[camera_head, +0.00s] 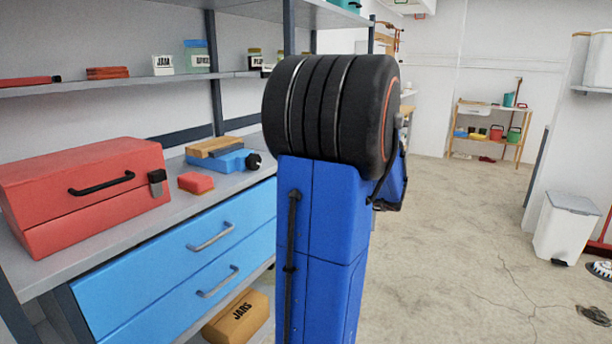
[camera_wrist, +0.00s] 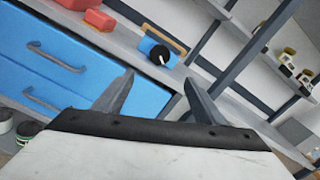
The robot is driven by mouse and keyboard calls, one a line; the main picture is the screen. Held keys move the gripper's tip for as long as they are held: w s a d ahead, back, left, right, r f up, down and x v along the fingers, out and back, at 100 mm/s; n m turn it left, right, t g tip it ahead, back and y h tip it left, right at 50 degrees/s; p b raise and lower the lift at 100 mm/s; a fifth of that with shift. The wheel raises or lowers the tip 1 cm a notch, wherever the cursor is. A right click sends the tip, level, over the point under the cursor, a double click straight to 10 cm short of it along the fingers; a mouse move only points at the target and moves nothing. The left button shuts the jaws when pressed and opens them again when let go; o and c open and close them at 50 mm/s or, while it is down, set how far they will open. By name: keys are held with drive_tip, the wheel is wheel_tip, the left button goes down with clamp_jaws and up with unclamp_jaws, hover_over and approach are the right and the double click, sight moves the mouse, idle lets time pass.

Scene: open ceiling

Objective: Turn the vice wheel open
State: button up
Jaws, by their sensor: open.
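The vice is a low blue body (camera_head: 222,161) with a tan wooden top (camera_head: 214,146), on the grey workbench. Its dark round wheel (camera_head: 254,161) faces right. In the wrist view the wheel (camera_wrist: 159,56) shows as a black disc with a light mark, at the end of the blue body. My gripper (camera_wrist: 157,92) is open and empty, its two fingers spread with the wheel beyond and between them. The fingers do not touch it. The gripper is hidden in the head view behind my own arm.
A red toolbox (camera_head: 85,190) and a small red block (camera_head: 196,183) stand on the bench (camera_head: 150,229) left of the vice. Blue drawers (camera_head: 180,262) with handles are below. Shelves with jars (camera_head: 197,58) are above. A white bin (camera_head: 567,228) stands on open floor at right.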

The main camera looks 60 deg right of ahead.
drive_tip(key=m, duration=0.5)
approach(257, 164)
drive_tip(key=w, duration=0.9)
drive_tip(key=shift+a+r, duration=0.1)
drive_tip(key=shift+a, duration=0.3)
drive_tip(key=shift+n, duration=0.3)
drive_tip(key=c, duration=1)
